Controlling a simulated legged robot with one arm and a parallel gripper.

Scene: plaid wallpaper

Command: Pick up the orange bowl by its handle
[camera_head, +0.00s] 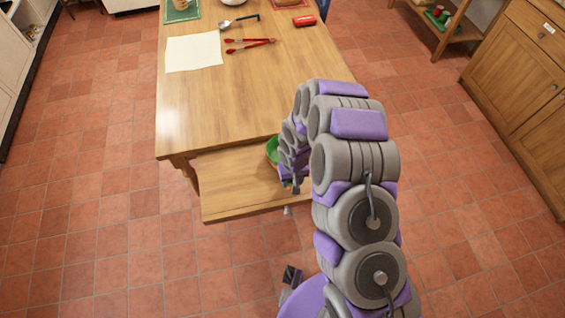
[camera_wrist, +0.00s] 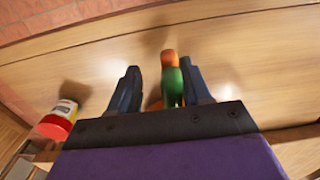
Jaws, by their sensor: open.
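An orange and green thing (camera_wrist: 172,85) shows between my fingers in the wrist view, with an orange tip at its far end. More orange shows low beside it, partly hidden by my gripper; I cannot make out the full bowl shape or which part is the handle. In the head view a green rounded thing (camera_head: 272,150) lies at the right of the pulled-out drawer (camera_head: 232,182), partly behind my arm. My gripper (camera_wrist: 163,75) is open, one finger on each side of the orange and green thing. I cannot tell whether they touch it.
A jar with a red lid (camera_wrist: 58,122) lies left of my gripper. The table (camera_head: 215,105) above the drawer holds white paper (camera_head: 193,52), red tongs (camera_head: 250,45), a ladle (camera_head: 238,22) and a red box (camera_head: 304,20). A wooden cabinet (camera_head: 518,70) stands right; the tiled floor between is clear.

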